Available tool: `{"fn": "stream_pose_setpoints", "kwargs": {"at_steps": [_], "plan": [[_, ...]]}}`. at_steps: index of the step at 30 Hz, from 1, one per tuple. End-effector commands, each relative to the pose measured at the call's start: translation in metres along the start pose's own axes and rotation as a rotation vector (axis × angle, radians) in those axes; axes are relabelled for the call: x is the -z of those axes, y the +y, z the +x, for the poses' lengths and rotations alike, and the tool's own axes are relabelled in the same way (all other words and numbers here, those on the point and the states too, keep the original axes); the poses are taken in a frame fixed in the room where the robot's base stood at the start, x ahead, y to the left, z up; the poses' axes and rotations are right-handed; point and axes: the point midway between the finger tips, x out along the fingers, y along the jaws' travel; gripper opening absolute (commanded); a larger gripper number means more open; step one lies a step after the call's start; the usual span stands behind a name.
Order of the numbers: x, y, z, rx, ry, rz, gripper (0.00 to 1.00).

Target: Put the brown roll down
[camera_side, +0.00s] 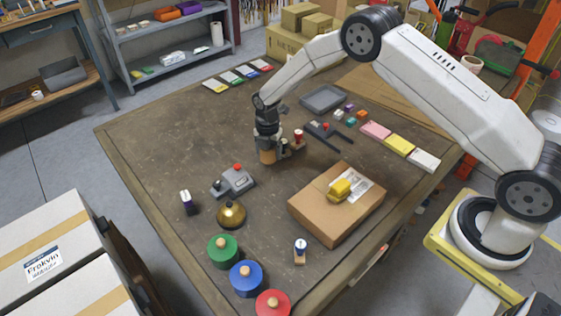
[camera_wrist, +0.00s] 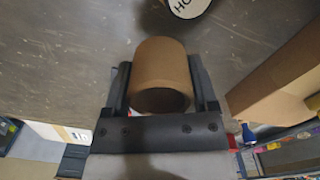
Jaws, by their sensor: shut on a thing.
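The brown roll (camera_wrist: 161,62) is a short cardboard-coloured cylinder. It sits between the two fingers of my gripper (camera_wrist: 163,88) in the wrist view, one finger on each side. My gripper is shut on it. In the side view the roll (camera_side: 267,156) shows below my gripper (camera_side: 267,143), over the middle of the dark table (camera_side: 200,140). I cannot tell whether its lower end touches the table.
A small red-topped item (camera_side: 298,136) stands close right of the roll. A grey box with a red button (camera_side: 235,180) is nearer the front. A cardboard box (camera_side: 335,215) with a yellow item lies front right. Bare table lies to the left.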

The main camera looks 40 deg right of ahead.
Motion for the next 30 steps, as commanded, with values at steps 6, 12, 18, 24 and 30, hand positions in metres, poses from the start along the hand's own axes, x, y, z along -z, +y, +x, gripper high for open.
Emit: {"fn": "stream_pose_setpoints", "kwargs": {"at_steps": [6,12,18,24,30], "plan": [[-0.001,0.003,0.003,0.000,0.000,0.000,0.16],[-0.002,0.005,0.007,0.000,0.000,0.000,0.16],[-0.003,0.006,0.026,0.002,0.000,0.000,0.16],[-0.003,0.006,0.038,0.000,-0.001,0.001,0.16],[-0.003,0.006,0.038,0.000,-0.001,0.000,0.16]]}}
